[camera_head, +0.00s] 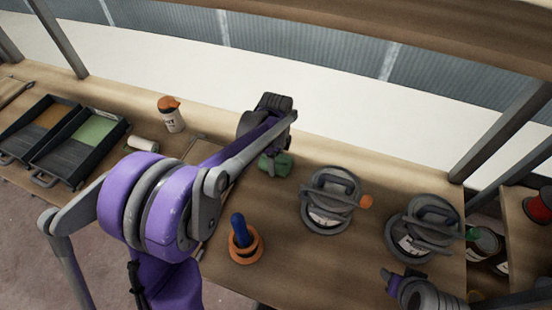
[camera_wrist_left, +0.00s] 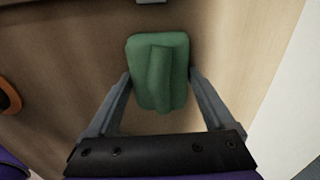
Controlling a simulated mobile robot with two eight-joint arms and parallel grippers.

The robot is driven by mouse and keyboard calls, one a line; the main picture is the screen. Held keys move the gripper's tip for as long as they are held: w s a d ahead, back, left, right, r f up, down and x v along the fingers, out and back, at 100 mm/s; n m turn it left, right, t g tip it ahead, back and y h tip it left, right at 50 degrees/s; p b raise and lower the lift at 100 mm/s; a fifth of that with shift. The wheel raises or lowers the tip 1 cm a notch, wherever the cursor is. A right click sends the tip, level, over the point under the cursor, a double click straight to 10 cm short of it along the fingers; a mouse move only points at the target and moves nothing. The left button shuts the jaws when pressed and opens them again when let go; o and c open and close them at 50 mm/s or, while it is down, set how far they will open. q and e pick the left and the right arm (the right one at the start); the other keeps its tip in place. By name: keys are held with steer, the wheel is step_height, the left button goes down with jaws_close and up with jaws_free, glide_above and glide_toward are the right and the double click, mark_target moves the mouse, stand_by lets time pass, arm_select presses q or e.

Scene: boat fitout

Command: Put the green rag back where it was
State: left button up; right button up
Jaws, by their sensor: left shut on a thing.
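The green rag (camera_head: 281,166) is near the middle of the wooden bench in the head view, under the end of my left arm. In the left wrist view the folded green rag (camera_wrist_left: 159,72) sits between the two fingers of my left gripper (camera_wrist_left: 160,88), which is shut on it. The rag is at or just above the bench top; I cannot tell if it touches. In the head view my left gripper (camera_head: 274,155) is partly hidden by its own wrist. My right gripper is not clearly shown.
Two suction lifters (camera_head: 328,218) (camera_head: 408,245) stand right of the rag. An orange-based blue-handled tool (camera_head: 243,246) stands in front. A white bottle with orange cap (camera_head: 172,120) and black trays (camera_head: 92,143) are to the left. A pale wall rises behind the bench.

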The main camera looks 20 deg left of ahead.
arm_select(q)
steer(key=o, duration=0.9)
step_height(320, 180, up, 12)
steer(key=shift+s+r+p, duration=0.1)
steer(key=shift+r+p, duration=0.05)
steer(key=shift+p, duration=0.5)
